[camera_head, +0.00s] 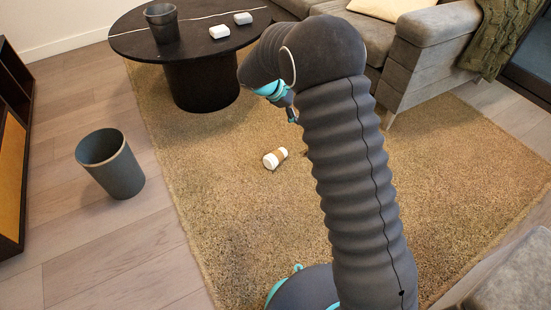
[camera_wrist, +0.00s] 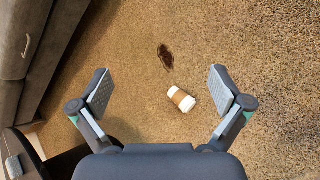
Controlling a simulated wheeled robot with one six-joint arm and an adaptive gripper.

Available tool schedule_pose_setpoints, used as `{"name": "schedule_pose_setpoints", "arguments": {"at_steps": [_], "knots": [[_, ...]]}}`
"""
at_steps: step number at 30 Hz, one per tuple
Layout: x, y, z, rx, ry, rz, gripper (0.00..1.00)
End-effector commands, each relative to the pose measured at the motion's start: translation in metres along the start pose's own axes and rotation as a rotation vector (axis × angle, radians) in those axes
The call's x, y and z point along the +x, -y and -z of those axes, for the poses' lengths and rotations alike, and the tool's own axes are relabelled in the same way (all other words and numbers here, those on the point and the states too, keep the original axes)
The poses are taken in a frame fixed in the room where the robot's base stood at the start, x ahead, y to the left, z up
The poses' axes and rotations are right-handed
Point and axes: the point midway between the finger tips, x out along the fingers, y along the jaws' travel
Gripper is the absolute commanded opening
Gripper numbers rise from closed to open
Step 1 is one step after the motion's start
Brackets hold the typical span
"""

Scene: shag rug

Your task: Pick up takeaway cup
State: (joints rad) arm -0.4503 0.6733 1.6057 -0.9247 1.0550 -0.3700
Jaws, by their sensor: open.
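The takeaway cup (camera_head: 275,158) is white with a brown sleeve and lies on its side on the shag rug (camera_head: 230,200). In the wrist view the cup (camera_wrist: 181,99) lies between and beyond my two fingers. My gripper (camera_wrist: 163,95) is open and empty, with its fingers wide apart, and it is apart from the cup. In the head view my arm hides most of the gripper, which hangs above the rug near the cup.
A dark stain (camera_wrist: 166,57) marks the rug beside the cup. A grey bin (camera_head: 112,166) stands left, and a sofa (camera_head: 430,60) at the back right.

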Motion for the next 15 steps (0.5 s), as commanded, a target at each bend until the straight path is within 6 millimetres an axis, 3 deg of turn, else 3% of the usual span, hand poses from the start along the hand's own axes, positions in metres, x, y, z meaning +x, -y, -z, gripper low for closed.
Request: {"name": "schedule_pose_setpoints", "arguments": {"at_steps": [1, 8, 15], "knots": [[0.013, 0.004, 0.027, -0.059, 0.016, -0.02, 1.0], [0.06, 0.023, 0.129, -0.316, 0.092, -0.136, 1.0], [0.109, 0.066, 0.232, -0.579, 0.169, -0.267, 1.0]]}}
